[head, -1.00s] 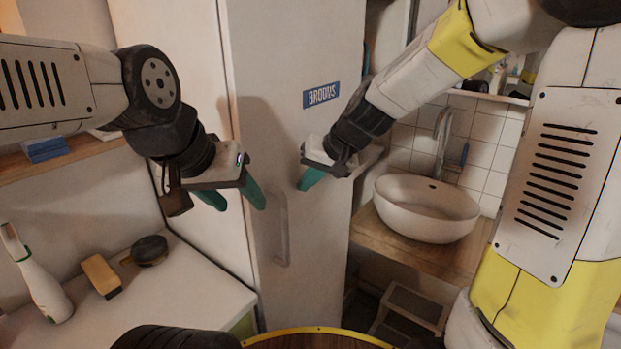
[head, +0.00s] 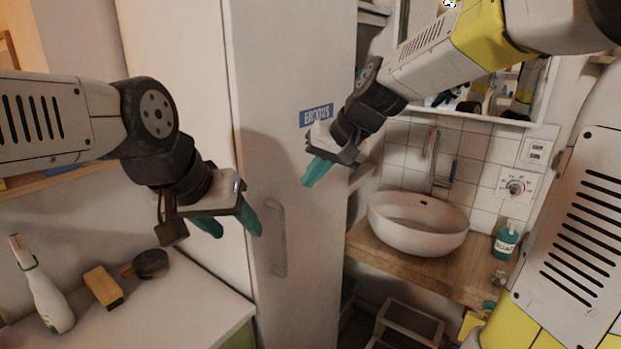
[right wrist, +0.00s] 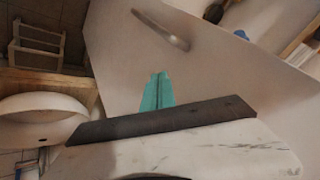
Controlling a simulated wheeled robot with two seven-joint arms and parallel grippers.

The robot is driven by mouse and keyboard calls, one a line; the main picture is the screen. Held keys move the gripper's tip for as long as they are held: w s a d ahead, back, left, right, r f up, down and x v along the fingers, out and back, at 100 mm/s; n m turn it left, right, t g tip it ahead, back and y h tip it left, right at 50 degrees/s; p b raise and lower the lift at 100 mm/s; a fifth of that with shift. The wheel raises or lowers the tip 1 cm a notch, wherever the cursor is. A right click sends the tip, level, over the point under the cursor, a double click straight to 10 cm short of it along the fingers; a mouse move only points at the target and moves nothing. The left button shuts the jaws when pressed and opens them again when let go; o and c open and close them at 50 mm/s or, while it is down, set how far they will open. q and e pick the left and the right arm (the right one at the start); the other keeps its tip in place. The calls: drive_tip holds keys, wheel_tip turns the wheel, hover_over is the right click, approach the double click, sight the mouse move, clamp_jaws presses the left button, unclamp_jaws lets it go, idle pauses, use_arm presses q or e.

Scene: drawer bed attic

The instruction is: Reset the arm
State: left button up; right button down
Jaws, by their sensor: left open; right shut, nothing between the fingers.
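My left gripper (head: 232,222) is in the head view in front of the left side of the tall white cabinet (head: 297,80). Its two teal fingers are apart with nothing between them. My right gripper (head: 316,172) is up in front of the same cabinet, below the blue name plate (head: 316,111). Its teal fingers are together and empty; they also show closed in the right wrist view (right wrist: 157,92). The cabinet door's handle (head: 278,240) is below and between the two grippers, and neither touches it. It also shows in the right wrist view (right wrist: 161,30).
A white sink bowl (head: 418,224) stands on a wooden counter (head: 385,254) at right, with a soap bottle (head: 505,243) beside it. A step stool (head: 410,322) is below. A spray bottle (head: 42,290), a brush (head: 103,286) and a dark round object (head: 151,263) stand on the left worktop (head: 195,300).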

drive_tip(key=s+d+f+m+t+h, duration=0.1)
drive_tip(key=s+d+t+h, duration=0.1)
drive_tip(key=s+d, duration=1.4)
drive_tip(key=shift+s+d+h, duration=0.15)
drive_tip(key=shift+s+h, duration=0.45)
drive_tip(key=shift+h, duration=0.2)
